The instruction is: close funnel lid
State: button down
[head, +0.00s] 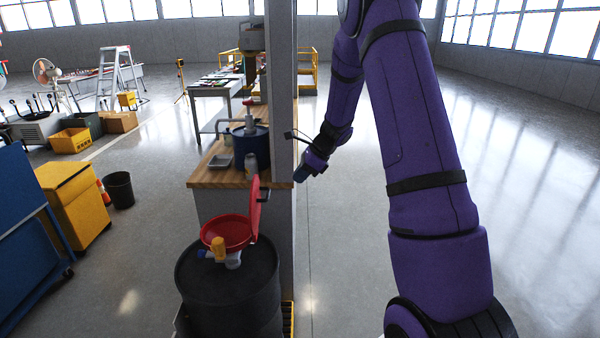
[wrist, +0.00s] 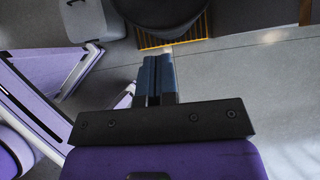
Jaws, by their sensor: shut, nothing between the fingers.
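A red funnel (head: 226,234) sits on top of a dark drum (head: 228,290) in the lower middle of the head view. Its red lid (head: 254,212) stands open, upright at the funnel's right side, with a dark handle (head: 264,195) on its outer face. My gripper (head: 300,174) is to the right of the lid and higher in the picture, apart from it. In the wrist view my gripper (wrist: 157,68) has its blue fingers together with nothing between them. The dark drum shows only in part at the top of the wrist view (wrist: 155,12); the lid cannot be made out there.
A grey pillar (head: 283,110) stands behind the drum, beside a wooden-topped bench (head: 215,176) with a blue pot (head: 250,146). A yellow cabinet (head: 72,205) and a black bin (head: 119,190) are at left.

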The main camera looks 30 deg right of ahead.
jog(key=w+a+f, duration=0.4)
jog(key=a+f, duration=0.1)
jog(key=a, duration=0.1)
jog(key=shift+w+f, duration=0.15)
jog(key=shift+f, duration=0.2)
jog(key=shift+a, duration=0.1)
jog(key=shift+w+a+r+h, duration=0.25)
jog(key=shift+a+h, duration=0.05)
jog(key=shift+a, duration=0.05)
